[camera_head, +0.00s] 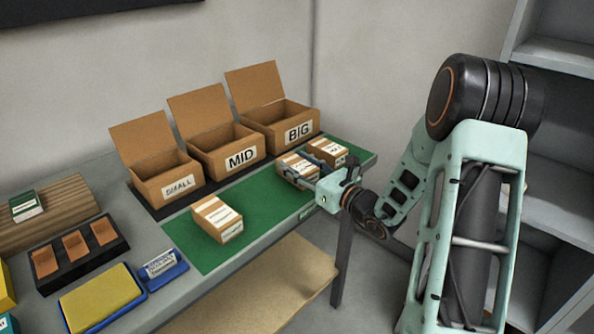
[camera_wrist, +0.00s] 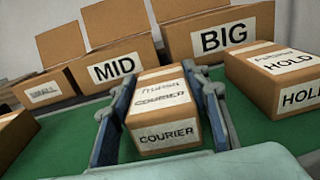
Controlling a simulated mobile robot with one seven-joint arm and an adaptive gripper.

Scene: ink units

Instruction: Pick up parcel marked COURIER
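The parcel marked COURIER (camera_wrist: 166,107) is a brown box with white labels on its top and front. It rests on the green mat (camera_head: 186,243) in front of the box marked BIG. My gripper (camera_wrist: 163,105) is down around it, with one blue-grey finger on each side. Slim gaps seem to show between the fingers and the box near its front, so the fingers look open. In the head view my gripper (camera_head: 312,167) partly covers this parcel (camera_head: 293,172).
A parcel marked HOLD (camera_wrist: 283,75) stands close to the right finger; another parcel (camera_head: 217,218) lies to the left. Open cartons marked SMALL (camera_head: 165,180), MID (camera_head: 228,158) and BIG (camera_head: 283,133) line the back. Trays and pads fill the table's left.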

